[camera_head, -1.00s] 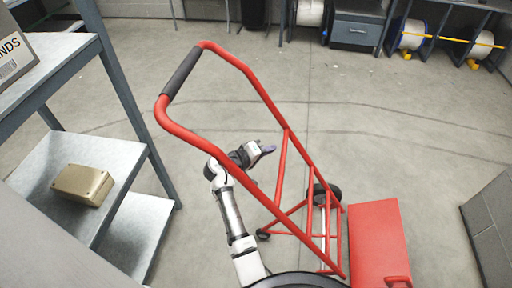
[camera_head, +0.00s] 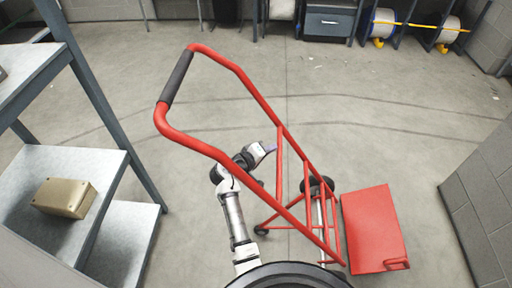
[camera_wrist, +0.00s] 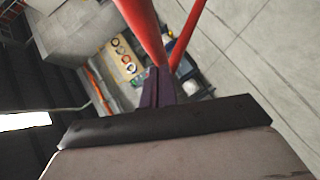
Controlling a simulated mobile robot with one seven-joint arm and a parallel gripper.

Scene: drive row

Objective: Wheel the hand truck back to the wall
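The red hand truck (camera_head: 262,103) stands tilted across the middle of the head view, its dark handle grip at the upper left and its wheels low at the right. A red box-like piece (camera_head: 370,228) with a small loop sits at its foot; I cannot tell whether it is part of the truck or a load. My gripper (camera_head: 270,148) is beside the truck's middle frame bars. In the wrist view its purple fingers (camera_wrist: 157,88) are close together where a red tube (camera_wrist: 143,28) meets them, and look shut on it. The exact contact is partly hidden.
A metal shelf unit (camera_head: 100,95) with a tan box (camera_head: 64,197) stands close on the left. A grey block wall (camera_head: 480,205) is close on the right. Open floor lies beyond, up to a drawer unit (camera_head: 328,21) and cable reels (camera_head: 382,25) at the back.

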